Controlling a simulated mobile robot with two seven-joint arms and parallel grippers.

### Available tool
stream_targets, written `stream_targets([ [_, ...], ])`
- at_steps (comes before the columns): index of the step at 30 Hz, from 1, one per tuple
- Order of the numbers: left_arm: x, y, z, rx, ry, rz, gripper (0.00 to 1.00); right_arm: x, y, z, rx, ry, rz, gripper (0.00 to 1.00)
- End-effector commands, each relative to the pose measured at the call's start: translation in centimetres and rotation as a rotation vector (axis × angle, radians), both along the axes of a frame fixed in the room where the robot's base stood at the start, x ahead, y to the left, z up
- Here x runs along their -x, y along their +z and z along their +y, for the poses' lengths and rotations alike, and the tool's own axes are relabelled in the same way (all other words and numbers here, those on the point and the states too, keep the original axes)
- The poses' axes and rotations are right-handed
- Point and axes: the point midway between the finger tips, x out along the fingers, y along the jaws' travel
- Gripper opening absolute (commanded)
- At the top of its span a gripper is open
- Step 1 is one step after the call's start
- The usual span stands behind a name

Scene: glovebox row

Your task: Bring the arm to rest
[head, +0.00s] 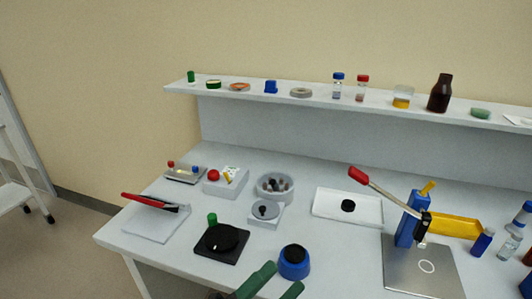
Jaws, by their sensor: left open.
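My left gripper (286,275) shows at the bottom edge of the head view, with two green fingers spread apart. It is open, and I see nothing held between the fingers. Its fingertips are close to a blue round pot with a dark top (294,254); I cannot tell whether they touch it. The rest of my left arm is mostly cut off by the lower edge. My right gripper is not in view.
A black round device (221,240) stands left of the gripper. A red-handled blue press on a grey plate (425,276) stands to the right. A white tray (347,206) lies behind. Bottles and dishes line the shelf (300,99). Bare bench (335,255) shows between pot and press.

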Motion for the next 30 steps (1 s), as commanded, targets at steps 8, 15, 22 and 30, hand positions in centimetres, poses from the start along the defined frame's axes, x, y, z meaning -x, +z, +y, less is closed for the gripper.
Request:
stream_targets([
  [8, 1.1, -11.9, 8.8, 0.271, 0.201, 0.761, 0.99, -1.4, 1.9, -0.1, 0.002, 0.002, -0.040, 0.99],
  [15, 9.0, -22.9, 16.2, 0.543, 0.420, 1.347, 0.99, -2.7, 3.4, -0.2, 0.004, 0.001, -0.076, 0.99],
  [22, 18.1, -29.1, 20.9, 0.757, 0.613, 1.714, 0.99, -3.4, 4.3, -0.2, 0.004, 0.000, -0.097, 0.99],
  [30, 21.9, -30.8, 22.3, 0.840, 0.694, 1.836, 0.99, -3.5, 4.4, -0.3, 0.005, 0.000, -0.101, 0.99],
])
